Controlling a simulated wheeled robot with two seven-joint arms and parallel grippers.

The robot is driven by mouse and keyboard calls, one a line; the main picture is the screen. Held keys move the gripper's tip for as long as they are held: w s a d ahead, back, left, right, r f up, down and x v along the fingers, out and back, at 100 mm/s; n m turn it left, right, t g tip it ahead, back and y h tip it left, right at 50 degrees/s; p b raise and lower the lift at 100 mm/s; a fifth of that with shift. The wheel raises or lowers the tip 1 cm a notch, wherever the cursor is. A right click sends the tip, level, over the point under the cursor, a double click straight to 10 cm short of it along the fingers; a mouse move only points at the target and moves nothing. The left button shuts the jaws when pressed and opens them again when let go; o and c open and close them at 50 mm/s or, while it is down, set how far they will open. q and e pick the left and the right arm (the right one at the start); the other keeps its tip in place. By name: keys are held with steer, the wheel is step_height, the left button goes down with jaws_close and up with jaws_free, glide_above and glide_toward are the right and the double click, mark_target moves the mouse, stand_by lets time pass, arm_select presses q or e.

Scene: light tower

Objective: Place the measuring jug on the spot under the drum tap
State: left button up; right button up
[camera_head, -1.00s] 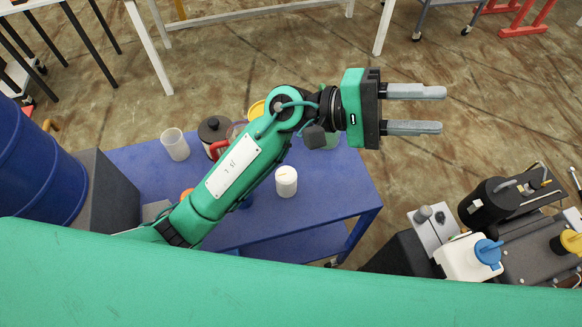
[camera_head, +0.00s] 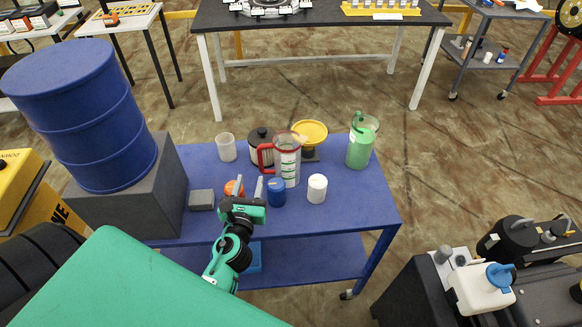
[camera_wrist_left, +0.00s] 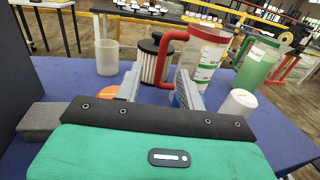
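The measuring jug (camera_head: 289,166) is clear with a red rim and red handle. It stands upright on the blue table (camera_head: 350,208). In the left wrist view its red handle (camera_wrist_left: 170,50) shows ahead of the fingers, and the jug body (camera_wrist_left: 206,58) is to its right. My left gripper (camera_head: 249,187) is open and empty, on the near side of the jug, with its fingers pointing toward the handle; it also shows in the left wrist view (camera_wrist_left: 160,88). My right gripper is out of view.
A small grey block (camera_head: 202,199) and an orange object (camera_head: 233,188) lie left.

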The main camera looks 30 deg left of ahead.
mark_target(259, 154)
arm_select(q)
steer(key=p+x, duration=0.1)
steer(key=x, duration=0.3)
steer(key=p+x, duration=0.1)
steer(key=x, duration=0.3)
steer(key=p+x, duration=0.1)
steer(key=x, duration=0.4)
steer(key=shift+w+d+r, duration=0.15)
steer(key=shift+d+r, duration=0.05)
steer(key=shift+d, duration=0.15)
steer(key=shift+w+a+f, duration=0.1)
steer(key=shift+w+a, duration=0.05)
steer(key=shift+w, duration=0.25)
jaws_close()
